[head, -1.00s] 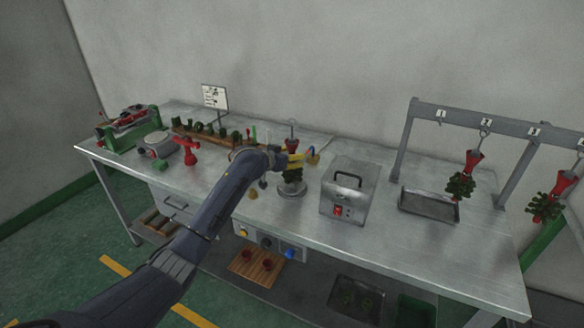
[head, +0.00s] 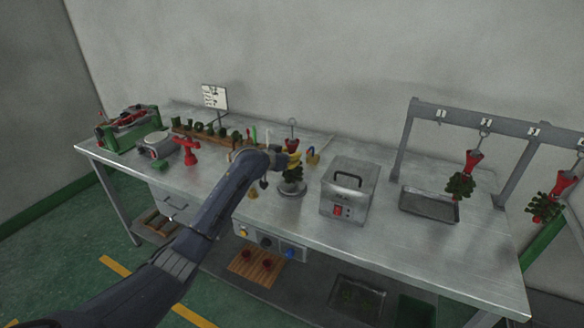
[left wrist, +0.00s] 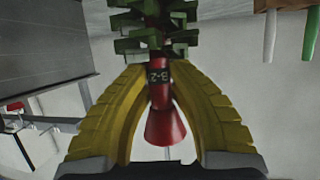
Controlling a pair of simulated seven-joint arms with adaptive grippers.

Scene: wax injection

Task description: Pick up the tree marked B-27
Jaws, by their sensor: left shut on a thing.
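The tree (head: 293,173) has green branches below and a red cone on top, and stands upright at a round grey base (head: 291,189) in the middle of the bench. In the left wrist view its red stem (left wrist: 161,88) carries a black band whose visible letters read "B-2", the rest being hidden. My left gripper (head: 294,160) has its yellow fingers around the stem just under the red cone. In the left wrist view the gripper (left wrist: 160,85) is shut on the stem, with a finger on each side. My right gripper is in neither view.
A metal box with a handle (head: 349,188) stands just right of the tree. Further right, a numbered rack (head: 497,124) holds hanging trees above a grey tray (head: 428,204).

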